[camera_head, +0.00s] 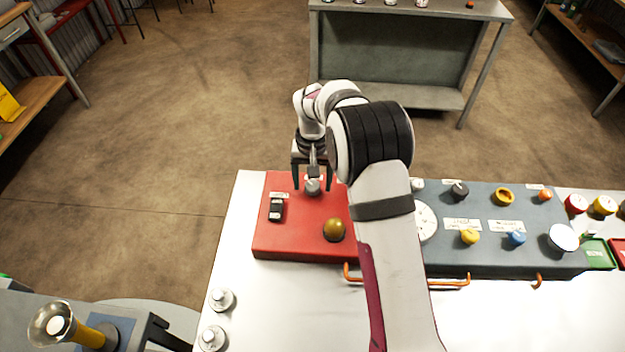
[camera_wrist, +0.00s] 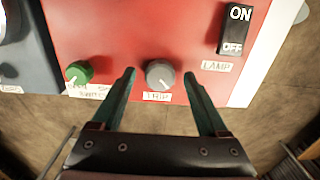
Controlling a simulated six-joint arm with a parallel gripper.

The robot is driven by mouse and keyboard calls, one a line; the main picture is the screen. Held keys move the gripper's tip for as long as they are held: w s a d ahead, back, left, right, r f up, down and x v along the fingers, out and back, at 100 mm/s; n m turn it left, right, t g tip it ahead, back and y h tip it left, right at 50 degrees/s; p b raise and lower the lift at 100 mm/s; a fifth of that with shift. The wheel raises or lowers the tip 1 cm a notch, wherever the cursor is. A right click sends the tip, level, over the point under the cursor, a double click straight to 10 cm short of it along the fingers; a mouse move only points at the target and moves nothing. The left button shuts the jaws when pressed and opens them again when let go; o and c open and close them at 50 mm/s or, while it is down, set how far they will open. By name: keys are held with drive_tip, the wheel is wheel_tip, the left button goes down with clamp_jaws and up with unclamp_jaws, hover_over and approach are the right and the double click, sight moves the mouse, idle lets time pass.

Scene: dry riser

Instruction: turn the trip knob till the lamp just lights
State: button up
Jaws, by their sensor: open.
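The grey trip knob (camera_wrist: 160,73) sits on the red panel (camera_wrist: 110,25), above a label reading TRIP. It also shows in the head view (camera_head: 312,187). A small pale mark shows near its lower edge. My gripper (camera_wrist: 159,76) is open, with one finger on each side of the knob and a gap to each; it also shows in the head view (camera_head: 313,184). I cannot tell how deep the fingertips reach. An amber dome (camera_head: 334,230), seemingly the lamp, looks dull and unlit. A black ON/OFF switch (camera_wrist: 236,28) labelled LAMP also shows in the head view (camera_head: 276,209).
A green knob (camera_wrist: 79,72) is left of the trip knob in the wrist view. My arm hides the red panel's right part in the head view. A grey panel (camera_head: 460,262) with several knobs lies right.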

sight(313, 185)
drive_tip(key=shift+r, duration=0.1)
wheel_tip(313, 185, up, 16)
drive_tip(key=shift+f, duration=0.2)
drive_tip(key=s+d+r+m, duration=0.1)
drive_tip(key=s+d+r, duration=0.25)
drive_tip(key=s, duration=0.35)
drive_tip(key=s+d+r+m, duration=0.15)
drive_tip(key=s+d, duration=0.25)
drive_tip(key=s, duration=0.4)
drive_tip(key=s+d+f+m+y, duration=0.1)
drive_tip(key=s+f, duration=0.1)
drive_tip(key=s, duration=0.7)
drive_tip(key=s+d+f+m, duration=0.1)
drive_tip(key=s+f+m, duration=0.1)
drive_tip(key=s, duration=0.8)
drive_tip(key=shift+d+f+y, duration=0.3)
drive_tip(key=shift+f+y, duration=0.1)
drive_tip(key=shift+f, duration=0.35)
